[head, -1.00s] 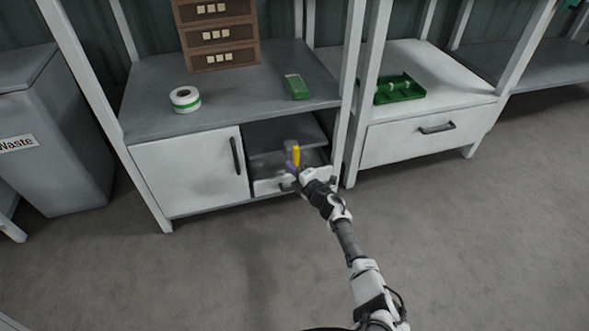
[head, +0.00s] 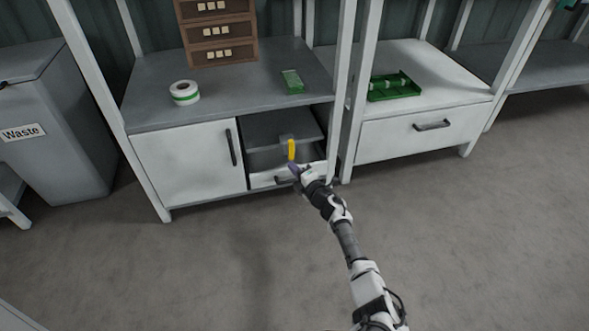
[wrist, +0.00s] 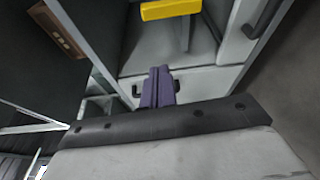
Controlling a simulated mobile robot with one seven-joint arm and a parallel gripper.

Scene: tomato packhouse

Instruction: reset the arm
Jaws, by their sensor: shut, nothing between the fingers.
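My gripper (head: 294,168) is in front of the open drawer (head: 257,181) under the grey bench, close to its white front. Its purple fingers are together and empty, as the wrist view also shows (wrist: 158,87). A yellow-handled thing (head: 291,150) stands up in the bay behind my fingers. It also shows in the wrist view (wrist: 171,9), beyond the fingers. The dark drawer handle (head: 281,180) is just left of my gripper. Whether my fingers touch the drawer front cannot be told.
A white cupboard door (head: 188,163) is left of the drawer. On the bench are a tape roll (head: 184,93), a green box (head: 291,82) and brown drawers (head: 222,52). A green tray (head: 394,87) is on the right cabinet. A waste bin (head: 50,140) stands left. Floor in front is clear.

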